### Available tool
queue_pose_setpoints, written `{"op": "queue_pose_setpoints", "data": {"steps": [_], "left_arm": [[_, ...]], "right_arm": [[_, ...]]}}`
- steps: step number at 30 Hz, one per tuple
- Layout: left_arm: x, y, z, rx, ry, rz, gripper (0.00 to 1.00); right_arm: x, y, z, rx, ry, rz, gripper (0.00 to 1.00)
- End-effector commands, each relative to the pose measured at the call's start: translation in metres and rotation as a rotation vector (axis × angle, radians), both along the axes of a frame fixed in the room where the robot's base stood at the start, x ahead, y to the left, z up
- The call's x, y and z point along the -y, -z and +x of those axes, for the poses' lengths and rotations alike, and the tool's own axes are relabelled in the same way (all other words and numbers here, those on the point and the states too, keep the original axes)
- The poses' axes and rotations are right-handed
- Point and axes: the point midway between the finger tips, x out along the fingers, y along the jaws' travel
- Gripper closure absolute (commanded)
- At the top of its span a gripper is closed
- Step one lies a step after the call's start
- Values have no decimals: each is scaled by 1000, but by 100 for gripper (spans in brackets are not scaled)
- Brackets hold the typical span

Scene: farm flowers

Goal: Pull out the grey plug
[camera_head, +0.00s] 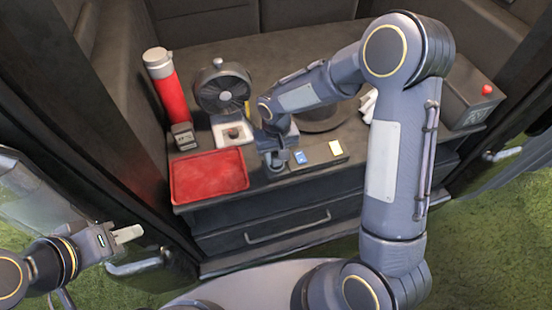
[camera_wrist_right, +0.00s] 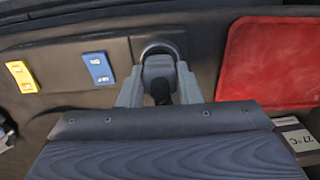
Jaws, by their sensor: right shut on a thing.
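The grey plug (camera_wrist_right: 158,68) is at the round dark socket (camera_wrist_right: 160,46) on the panel, between a blue switch and the red tray. My right gripper (camera_wrist_right: 160,88) is shut on it, with one finger on each side. How deep the plug sits in the socket cannot be told. In the head view my right gripper (camera_head: 276,160) is at the panel's left end, and the arm and hand mostly hide the plug. My left gripper (camera_head: 128,234) is low at the left, in front of the counter, away from the plug. Its finger gap is not clear.
A red tray (camera_head: 208,176) lies left of the socket. A blue switch (camera_head: 300,157) and a yellow switch (camera_head: 335,147) are on the panel (camera_head: 318,155). A fan (camera_head: 222,88), red flask (camera_head: 168,90) and small display box (camera_head: 184,136) stand behind. A grey box (camera_head: 466,100) is at right.

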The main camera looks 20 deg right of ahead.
Motion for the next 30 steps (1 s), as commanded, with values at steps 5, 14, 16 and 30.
{"op": "queue_pose_setpoints", "data": {"steps": [5, 14, 16, 30], "left_arm": [[0, -6, 0, 0, 0, 0, 64], [0, -14, 0, 0, 0, 0, 64], [0, -16, 0, 0, 0, 0, 64], [0, -28, 0, 0, 0, 0, 64]], "right_arm": [[0, -9, 0, 1, 0, 0, 100], [0, -21, 0, 1, 0, 0, 100], [0, -24, 0, 1, 1, 1, 100], [0, -43, 0, 1, 1, 0, 100]]}}
